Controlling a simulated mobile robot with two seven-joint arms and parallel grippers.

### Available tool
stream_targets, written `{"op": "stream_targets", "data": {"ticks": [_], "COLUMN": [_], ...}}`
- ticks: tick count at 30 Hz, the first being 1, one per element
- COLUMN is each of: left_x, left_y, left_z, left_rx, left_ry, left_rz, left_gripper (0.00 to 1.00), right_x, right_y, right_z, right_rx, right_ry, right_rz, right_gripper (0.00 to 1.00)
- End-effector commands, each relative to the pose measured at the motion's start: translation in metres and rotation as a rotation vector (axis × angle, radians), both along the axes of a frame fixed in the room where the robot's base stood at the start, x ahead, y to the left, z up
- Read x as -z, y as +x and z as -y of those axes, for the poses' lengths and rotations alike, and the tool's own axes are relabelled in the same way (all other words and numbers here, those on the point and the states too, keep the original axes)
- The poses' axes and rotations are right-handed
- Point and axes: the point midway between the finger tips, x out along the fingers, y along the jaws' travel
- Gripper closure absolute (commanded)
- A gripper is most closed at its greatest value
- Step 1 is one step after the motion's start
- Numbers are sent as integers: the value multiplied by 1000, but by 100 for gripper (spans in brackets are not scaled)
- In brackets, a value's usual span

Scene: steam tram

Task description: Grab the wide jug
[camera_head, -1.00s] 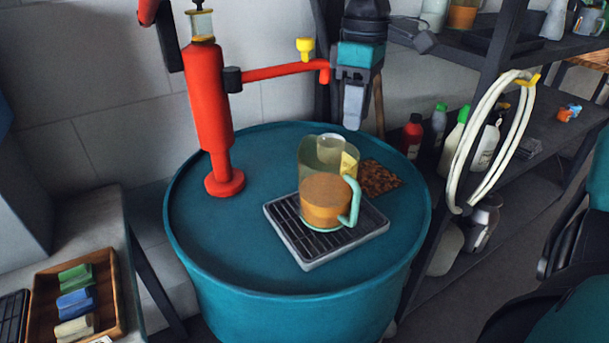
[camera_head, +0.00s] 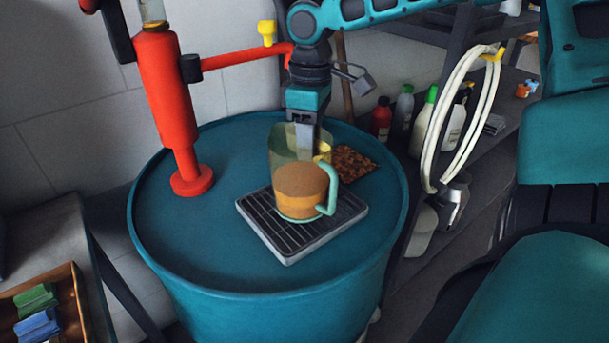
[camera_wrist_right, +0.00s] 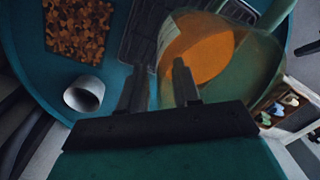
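The wide jug (camera_head: 298,207) is see-through with a yellow-green tint, an orange-brown filling and a mint handle at its right. It stands upright on a slatted drip tray (camera_head: 290,254) on a teal drum (camera_head: 190,230). My right gripper (camera_head: 304,148) points down at the jug's far rim in the head view. In the right wrist view, its two fingers (camera_wrist_right: 158,84) are apart. One finger overlaps the jug (camera_wrist_right: 235,75), the other lies just left of it. I cannot tell whether they touch it. My left gripper is not in view.
A red post with a side arm (camera_head: 168,95) stands on the drum at the left. A brown patterned mat (camera_head: 354,164) lies behind the jug, and a white cup (camera_wrist_right: 84,95) lies near it. Shelves with bottles (camera_head: 424,120) and a hanging white hose (camera_head: 455,105) are at the right.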

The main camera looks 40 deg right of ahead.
Motion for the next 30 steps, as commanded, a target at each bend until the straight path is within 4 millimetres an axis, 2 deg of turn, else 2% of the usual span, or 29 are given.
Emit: {"op": "stream_targets", "data": {"ticks": [1,5,14,24,30], "left_x": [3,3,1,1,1], "left_y": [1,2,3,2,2], "left_z": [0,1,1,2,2], "left_rx": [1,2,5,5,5], "left_ry": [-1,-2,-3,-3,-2], "left_rz": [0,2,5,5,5], "left_gripper": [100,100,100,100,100], "right_x": [11,24,26,26,26], "right_y": [-1,-1,-1,-1,-1], "right_z": [-1,-2,-2,-2,-2], "right_rx": [-1,0,0,0,0], "right_ry": [-1,0,0,0,0], "right_rz": [-4,-1,0,0,1], "right_gripper": [68,68,69,100,100]}}
